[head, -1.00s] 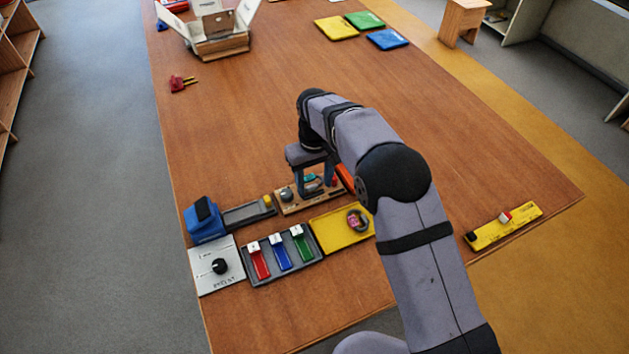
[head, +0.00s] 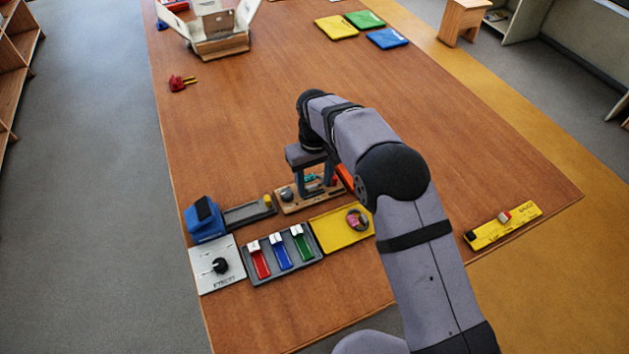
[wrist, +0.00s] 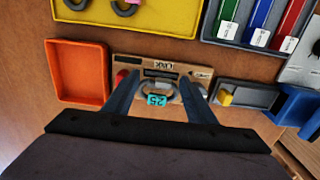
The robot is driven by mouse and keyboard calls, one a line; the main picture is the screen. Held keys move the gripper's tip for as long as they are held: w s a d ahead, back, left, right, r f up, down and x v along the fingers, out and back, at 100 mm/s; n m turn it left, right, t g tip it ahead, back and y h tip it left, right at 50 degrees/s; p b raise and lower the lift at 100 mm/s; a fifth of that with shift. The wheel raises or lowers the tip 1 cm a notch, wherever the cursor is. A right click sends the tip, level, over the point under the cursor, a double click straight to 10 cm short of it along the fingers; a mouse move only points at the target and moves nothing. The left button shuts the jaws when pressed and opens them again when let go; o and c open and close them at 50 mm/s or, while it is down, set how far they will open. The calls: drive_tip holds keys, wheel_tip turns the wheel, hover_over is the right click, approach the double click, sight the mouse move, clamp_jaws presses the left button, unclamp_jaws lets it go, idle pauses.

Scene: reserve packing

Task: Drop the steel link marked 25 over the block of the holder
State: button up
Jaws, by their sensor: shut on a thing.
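My gripper (head: 317,186) points down over the wooden holder (head: 290,206) and also shows in the wrist view (wrist: 163,98). It is shut on the steel link (wrist: 144,94), a grey ring with a turquoise tag marked 25 (wrist: 157,100). The tag also shows as a small turquoise patch in the head view (head: 309,177). In the wrist view the link is between the fingers, in front of the middle of the holder (wrist: 141,65). The holder's block is not clear behind the link and fingers. I cannot tell whether the link is around it.
An orange tray (wrist: 78,101) lies beside the holder. A yellow tray (head: 330,235) with dark links stands in front of it. A grey rack with red, blue and green slots (head: 295,262) and a blue device (head: 205,222) are to the left.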

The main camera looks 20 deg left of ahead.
drive_tip(key=shift+f, duration=0.9)
idle(1.5)
drive_tip(key=o, duration=1.6)
drive_tip(key=shift+c, duration=0.2)
drive_tip(key=shift+a+r, duration=0.1)
drive_tip(key=shift+r, duration=0.05)
drive_tip(key=shift+w+a+r+p, duration=0.15)
drive_tip(key=shift+r+p, duration=0.2)
drive_tip(key=shift+r, duration=0.4)
drive_tip(key=shift+d+r+p, duration=0.15)
drive_tip(key=shift+r+p, duration=0.95)
drive_tip(key=shift+r, duration=0.4)
drive_tip(key=shift+d+r+p, duration=0.1)
drive_tip(key=shift+r+p, duration=1)
drive_tip(key=shift+r, duration=0.35)
